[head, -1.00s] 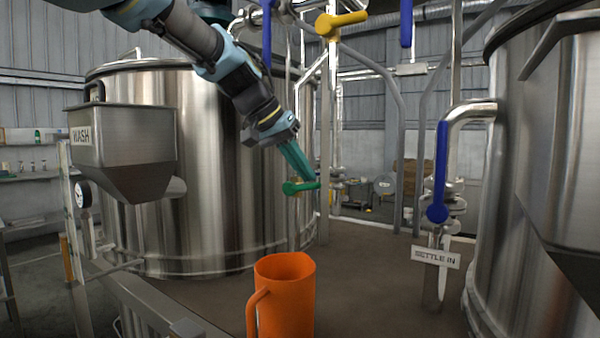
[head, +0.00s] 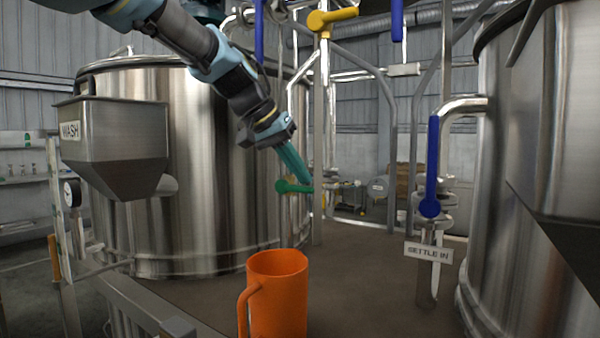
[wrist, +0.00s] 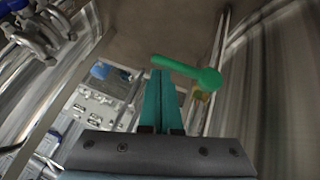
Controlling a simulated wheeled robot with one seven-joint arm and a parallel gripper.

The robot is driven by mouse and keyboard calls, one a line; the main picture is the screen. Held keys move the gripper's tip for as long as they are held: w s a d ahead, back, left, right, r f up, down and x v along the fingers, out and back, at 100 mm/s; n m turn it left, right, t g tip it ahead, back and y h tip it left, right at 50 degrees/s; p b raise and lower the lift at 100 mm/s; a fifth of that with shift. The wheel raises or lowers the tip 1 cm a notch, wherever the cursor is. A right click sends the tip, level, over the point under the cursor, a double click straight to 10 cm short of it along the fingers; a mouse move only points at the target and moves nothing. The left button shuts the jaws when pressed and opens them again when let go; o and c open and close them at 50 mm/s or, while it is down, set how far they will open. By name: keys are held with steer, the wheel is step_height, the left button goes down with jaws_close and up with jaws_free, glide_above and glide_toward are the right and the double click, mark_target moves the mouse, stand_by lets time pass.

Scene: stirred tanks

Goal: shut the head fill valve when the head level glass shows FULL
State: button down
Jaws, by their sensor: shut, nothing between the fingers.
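My gripper (head: 305,180) is shut and empty, its teal fingers together. No head level glass can be made out in either view.
An orange jug (head: 277,295) stands in front. A yellow lever (head: 330,18) is above, and a blue lever (head: 431,165) stands upright by the SETTLE IN sign (head: 428,252). Steel tanks (head: 180,150) flank the open brown floor. A WASH hopper (head: 115,145) is at left.

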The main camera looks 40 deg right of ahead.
steer(key=b+v, duration=0.1)
steer(key=v, duration=0.9)
steer(key=shift+a+r+b, duration=0.25)
steer(key=shift+r+b, duration=0.05)
steer(key=shift+b, duration=0.05)
